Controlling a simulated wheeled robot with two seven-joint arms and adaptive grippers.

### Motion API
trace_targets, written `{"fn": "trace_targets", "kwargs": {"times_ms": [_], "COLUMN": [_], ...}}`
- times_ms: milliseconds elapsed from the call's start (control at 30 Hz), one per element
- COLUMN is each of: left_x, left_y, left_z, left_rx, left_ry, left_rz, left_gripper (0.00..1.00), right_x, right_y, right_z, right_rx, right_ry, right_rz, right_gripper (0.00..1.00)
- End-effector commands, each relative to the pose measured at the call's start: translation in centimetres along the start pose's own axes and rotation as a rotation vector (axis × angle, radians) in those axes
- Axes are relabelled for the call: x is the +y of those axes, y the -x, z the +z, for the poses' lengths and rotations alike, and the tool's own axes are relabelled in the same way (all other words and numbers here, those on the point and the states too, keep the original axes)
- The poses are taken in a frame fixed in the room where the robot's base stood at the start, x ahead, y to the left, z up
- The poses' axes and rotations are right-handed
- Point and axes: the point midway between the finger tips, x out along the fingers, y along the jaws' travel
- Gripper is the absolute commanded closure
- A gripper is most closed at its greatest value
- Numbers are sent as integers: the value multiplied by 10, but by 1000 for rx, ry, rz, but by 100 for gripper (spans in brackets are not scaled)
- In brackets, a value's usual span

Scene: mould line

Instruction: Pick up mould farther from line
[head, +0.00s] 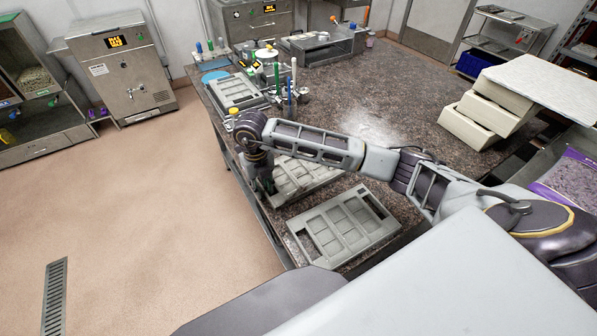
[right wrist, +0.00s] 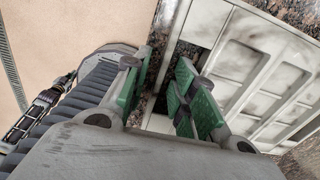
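A grey rectangular mould (head: 343,222) with several shallow compartments lies flat on the dark speckled worktop near its front corner. A second similar mould (head: 300,177) lies just behind it, partly hidden by my right arm. My right gripper (head: 262,182) is at the left end of this second mould, pointing down at the worktop's left edge. In the right wrist view its green-padded fingers (right wrist: 160,92) are apart, and the edge of a mould (right wrist: 245,65) shows between and beside them. I cannot tell whether the pads touch it. My left gripper is not seen.
A third grey mould (head: 238,92) lies at the far left of the worktop (head: 400,100), beside bottles and tools. Stacked pale trays (head: 490,105) stand at the right. The worktop's middle is clear. Floor (head: 150,190) lies open to the left.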

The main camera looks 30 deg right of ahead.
Motion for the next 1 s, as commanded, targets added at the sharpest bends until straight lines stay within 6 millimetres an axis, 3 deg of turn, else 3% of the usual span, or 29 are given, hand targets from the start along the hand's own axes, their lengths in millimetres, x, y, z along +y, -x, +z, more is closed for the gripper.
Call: {"fn": "trace_targets", "kwargs": {"times_ms": [33, 167, 667, 1000], "left_x": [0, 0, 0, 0], "left_y": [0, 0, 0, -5], "left_z": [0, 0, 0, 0], "left_rx": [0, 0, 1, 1], "left_ry": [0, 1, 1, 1], "left_rz": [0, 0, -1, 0], "left_gripper": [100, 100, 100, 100], "right_x": [0, 0, 0, 0], "right_y": [0, 0, 2, 30], "right_z": [0, 0, 0, 1], "right_rx": [0, 0, -2, -5], "right_ry": [0, 0, 0, 1], "right_rz": [0, 0, 0, 1], "right_gripper": [84, 100, 100, 100]}}
